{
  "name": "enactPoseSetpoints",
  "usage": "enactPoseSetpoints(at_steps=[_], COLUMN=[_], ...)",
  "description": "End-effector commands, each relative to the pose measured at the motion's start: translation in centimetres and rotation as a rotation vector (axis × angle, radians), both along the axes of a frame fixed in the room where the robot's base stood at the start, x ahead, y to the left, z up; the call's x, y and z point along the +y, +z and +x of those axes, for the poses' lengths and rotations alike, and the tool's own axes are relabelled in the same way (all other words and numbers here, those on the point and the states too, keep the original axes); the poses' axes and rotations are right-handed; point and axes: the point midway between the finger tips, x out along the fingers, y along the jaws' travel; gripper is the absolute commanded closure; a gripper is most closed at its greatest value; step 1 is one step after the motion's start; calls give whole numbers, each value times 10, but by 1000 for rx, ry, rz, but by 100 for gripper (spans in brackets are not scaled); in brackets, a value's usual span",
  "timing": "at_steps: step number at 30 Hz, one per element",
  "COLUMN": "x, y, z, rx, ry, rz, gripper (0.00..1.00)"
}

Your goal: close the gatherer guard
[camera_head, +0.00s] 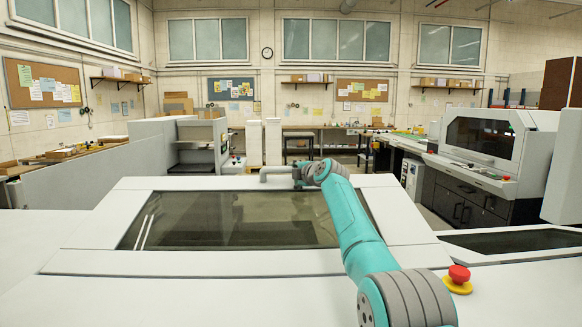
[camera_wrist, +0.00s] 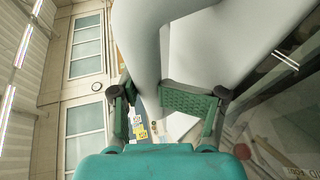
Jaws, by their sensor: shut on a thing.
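The gatherer guard (camera_head: 85,240) is a broad pale panel with a dark see-through window, spread across the middle of the head view. Its pale bar handle (camera_head: 272,171) stands at the far edge. My gripper (camera_head: 301,174) is at the right end of this handle, small and partly hidden by my teal arm. In the wrist view my gripper (camera_wrist: 166,104) has its green-padded fingers at the thick pale handle bar (camera_wrist: 140,42), shut on it. The exact contact is partly hidden. I cannot tell how far the guard stands open.
A red emergency button on a yellow base (camera_head: 458,279) sits right of my arm on the pale machine top. Another machine with a dark window (camera_head: 484,137) stands at the right. A workbench (camera_head: 65,156) runs along the left wall.

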Motion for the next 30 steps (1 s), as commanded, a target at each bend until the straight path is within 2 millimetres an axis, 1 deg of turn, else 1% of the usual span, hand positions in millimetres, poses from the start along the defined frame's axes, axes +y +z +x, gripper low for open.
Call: enactPoseSetpoints(at_steps=[1, 11, 12, 13, 26, 30], x=[3, 5, 5, 5, 3, 3], y=[1, 7, 8, 8, 6, 9], z=[0, 0, 0, 0, 0, 0], rx=[-5, -15, -16, -17, -12, -13], ry=[2, 3, 3, 3, 1, 0], rz=[-2, 1, 1, 2, 3, 3], gripper=[100, 100, 53, 50, 50, 50])
